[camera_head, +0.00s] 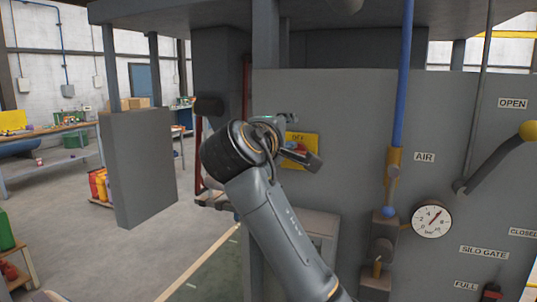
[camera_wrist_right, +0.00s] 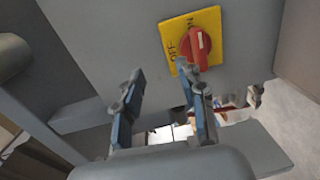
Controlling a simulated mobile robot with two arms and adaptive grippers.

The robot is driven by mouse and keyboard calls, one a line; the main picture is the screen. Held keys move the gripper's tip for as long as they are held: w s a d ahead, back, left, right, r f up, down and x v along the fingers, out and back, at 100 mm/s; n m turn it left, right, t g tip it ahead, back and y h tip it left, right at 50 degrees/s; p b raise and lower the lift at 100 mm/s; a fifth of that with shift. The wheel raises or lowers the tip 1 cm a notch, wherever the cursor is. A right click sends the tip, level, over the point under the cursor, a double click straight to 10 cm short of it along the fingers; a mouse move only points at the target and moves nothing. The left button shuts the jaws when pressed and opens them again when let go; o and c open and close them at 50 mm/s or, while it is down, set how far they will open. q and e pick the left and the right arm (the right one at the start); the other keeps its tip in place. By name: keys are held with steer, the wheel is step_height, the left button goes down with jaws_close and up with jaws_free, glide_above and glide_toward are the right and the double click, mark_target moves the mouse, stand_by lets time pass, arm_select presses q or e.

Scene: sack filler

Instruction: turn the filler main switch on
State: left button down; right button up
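The main switch is a red rotary knob (camera_wrist_right: 201,42) on a yellow plate (camera_wrist_right: 178,38), on the grey cabinet face. In the wrist view its handle runs roughly up and down the picture, and OFF is printed left of it. In the wrist view my right gripper (camera_wrist_right: 162,74) is open and empty. Its blue-padded fingers are apart from the knob, which lies up and right of the right finger. My left gripper is not in view.
Right of the switch, the cabinet carries a blue pipe (camera_head: 404,75) marked AIR, a pressure gauge (camera_head: 432,220) and a lever with a yellow knob (camera_head: 528,130). A grey box (camera_head: 138,165) hangs at left. Open floor lies beyond it.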

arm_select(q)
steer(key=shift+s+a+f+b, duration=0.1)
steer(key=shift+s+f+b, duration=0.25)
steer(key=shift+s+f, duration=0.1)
arm_select(e)
steer(key=f+v, duration=0.1)
steer(key=v, duration=1.1)
steer(key=shift+f, duration=0.35)
steer(key=shift+d, duration=0.15)
